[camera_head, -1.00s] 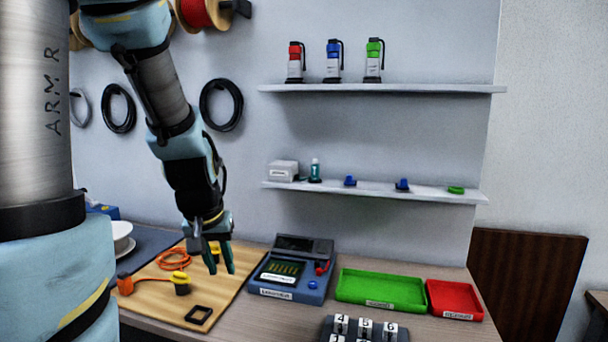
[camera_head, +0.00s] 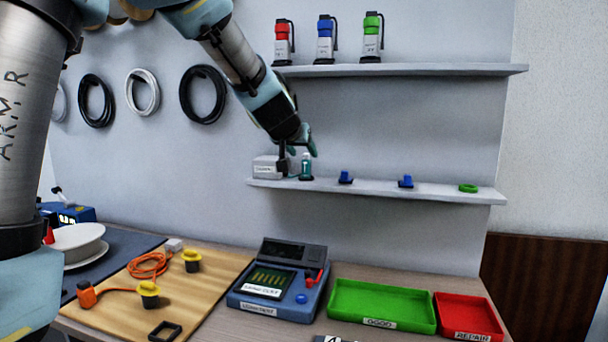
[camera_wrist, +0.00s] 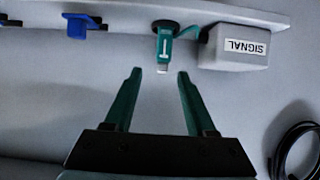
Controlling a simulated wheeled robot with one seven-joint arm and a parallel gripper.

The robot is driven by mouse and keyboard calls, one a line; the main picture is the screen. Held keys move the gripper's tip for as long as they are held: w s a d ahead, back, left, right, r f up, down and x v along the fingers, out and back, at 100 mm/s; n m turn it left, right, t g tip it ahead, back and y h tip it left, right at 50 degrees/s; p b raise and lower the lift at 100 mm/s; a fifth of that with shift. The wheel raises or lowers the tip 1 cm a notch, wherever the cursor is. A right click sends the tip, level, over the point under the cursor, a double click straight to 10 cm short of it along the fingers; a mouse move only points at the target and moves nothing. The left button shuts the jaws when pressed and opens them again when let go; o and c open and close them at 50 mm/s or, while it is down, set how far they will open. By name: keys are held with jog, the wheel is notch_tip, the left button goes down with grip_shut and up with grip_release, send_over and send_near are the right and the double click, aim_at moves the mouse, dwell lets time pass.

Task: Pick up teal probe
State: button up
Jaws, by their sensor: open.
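The teal probe (camera_head: 305,167) stands upright in a dark base on the lower wall shelf, beside a light grey box. In the wrist view the teal probe (camera_wrist: 164,50) has a pale tip and shows just beyond the gap between my fingers. My gripper (camera_head: 300,150) is at the lower shelf, close to the probe. In the wrist view my gripper (camera_wrist: 158,80) is open, with teal fingers apart and nothing between them.
The grey box labelled SIGNAL (camera_wrist: 235,46) stands next to the probe, joined by a teal cable. Blue holders (camera_head: 345,178) and a green ring (camera_head: 468,188) sit farther right on the lower shelf (camera_head: 440,193). The upper shelf (camera_head: 420,69) holds several canisters.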

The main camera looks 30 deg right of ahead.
aim_at(305, 154)
jog(key=x, duration=0.4)
jog(key=shift+w+d+r+p, duration=0.2)
jog(key=shift+w+p, duration=0.15)
jog(key=shift+w, duration=0.15)
jog(key=shift+w+d+f, duration=0.25)
jog(key=shift+w+d, duration=0.1)
jog(key=shift+c, duration=0.3)
grip_shut()
